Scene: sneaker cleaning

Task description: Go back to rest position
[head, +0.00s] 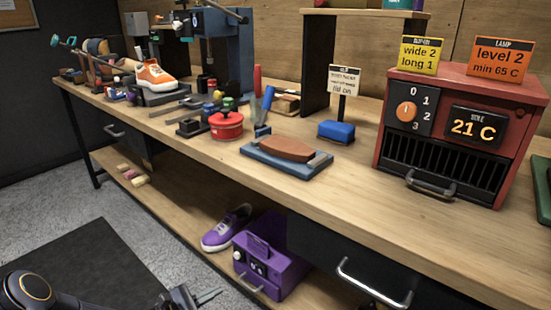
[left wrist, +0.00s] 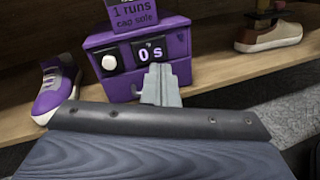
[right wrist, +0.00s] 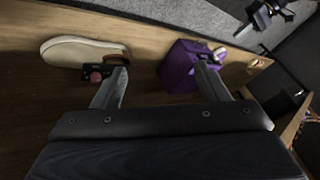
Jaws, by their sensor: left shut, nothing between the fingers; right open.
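My left gripper (head: 205,296) is low at the bottom edge of the head view, in front of the bench and below the purple box. In the left wrist view its fingers (left wrist: 161,80) are together with nothing between them, and the purple box (left wrist: 125,55) stands beyond them. My right gripper does not show clearly in the head view. In the right wrist view its fingers (right wrist: 160,80) are wide apart and empty, in front of the lower shelf. A cream shoe (right wrist: 80,52) lies beyond the left finger, and the purple box (right wrist: 180,68) lies beyond the right finger.
The lower shelf (head: 180,215) also holds a purple sneaker (head: 227,228). On the bench top (head: 400,210) are an orange sneaker (head: 155,78), a red pot (head: 226,126), a brown sole on a blue tray (head: 287,149) and a red heater box (head: 455,130). Grey floor (head: 130,230) is open at left.

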